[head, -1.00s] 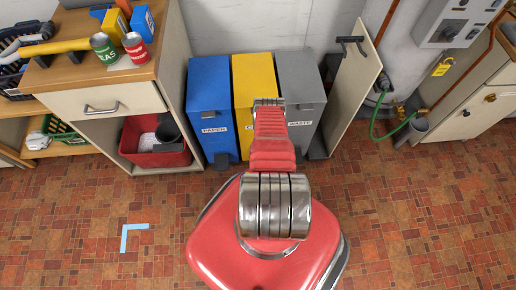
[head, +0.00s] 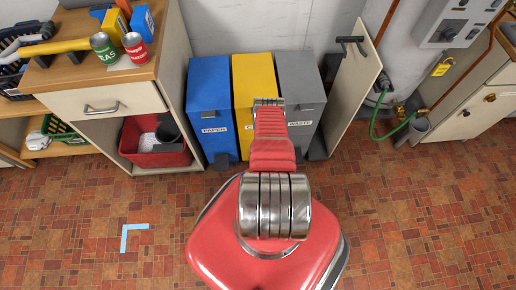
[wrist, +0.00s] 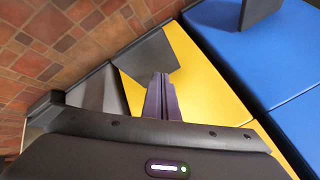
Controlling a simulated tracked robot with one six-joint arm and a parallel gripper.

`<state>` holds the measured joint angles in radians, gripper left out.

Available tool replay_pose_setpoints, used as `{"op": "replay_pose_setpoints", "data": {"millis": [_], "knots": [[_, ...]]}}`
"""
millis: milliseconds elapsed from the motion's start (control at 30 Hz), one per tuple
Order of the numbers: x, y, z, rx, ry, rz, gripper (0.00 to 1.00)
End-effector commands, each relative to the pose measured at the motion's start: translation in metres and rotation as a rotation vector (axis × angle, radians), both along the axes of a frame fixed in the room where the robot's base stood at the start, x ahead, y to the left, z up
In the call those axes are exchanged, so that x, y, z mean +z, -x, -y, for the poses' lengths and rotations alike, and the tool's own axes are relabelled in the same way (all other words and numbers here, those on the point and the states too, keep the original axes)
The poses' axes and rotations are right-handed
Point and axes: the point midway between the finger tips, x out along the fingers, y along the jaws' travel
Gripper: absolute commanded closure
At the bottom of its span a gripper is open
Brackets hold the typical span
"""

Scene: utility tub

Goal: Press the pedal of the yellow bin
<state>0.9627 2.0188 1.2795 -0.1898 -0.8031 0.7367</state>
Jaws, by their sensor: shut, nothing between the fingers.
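The yellow bin (head: 252,72) stands between a blue bin and a grey bin in the head view. My arm covers part of its front there and hides its pedal. In the wrist view the yellow bin's front (wrist: 207,82) fills the middle, with its dark grey pedal (wrist: 147,54) sticking out near the floor. My gripper (wrist: 161,76) is shut and empty. Its fingertips overlap the pedal's edge in the picture; I cannot tell whether they touch it. The fingers do not show in the head view.
The blue bin (head: 209,100) is at left, with its own dark pedal (wrist: 259,10). The grey bin (head: 302,80) is at right, by an open cabinet door (head: 350,85). A red tub (head: 152,157) sits under the counter. The tiled floor in front is clear except a light-blue corner mark (head: 126,236).

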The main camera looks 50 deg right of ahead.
Motion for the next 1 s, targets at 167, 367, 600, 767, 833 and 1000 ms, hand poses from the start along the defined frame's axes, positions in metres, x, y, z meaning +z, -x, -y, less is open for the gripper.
{"op": "replay_pose_setpoints", "data": {"millis": [167,367,600,767,833,1000], "knots": [[0.0,0.0,0.0,0.0,0.0,0.0,1.0],[-0.0012,0.0,-0.0001,0.0,0.0,0.0,1.0],[-0.0073,-0.0003,-0.0004,0.0,0.0,0.0,1.0],[-0.0075,-0.0004,-0.0002,0.0,0.0,0.0,1.0],[-0.0075,-0.0004,-0.0001,0.0,0.0,0.0,1.0],[-0.0075,-0.0004,-0.0001,0.0,0.0,0.0,1.0]]}}
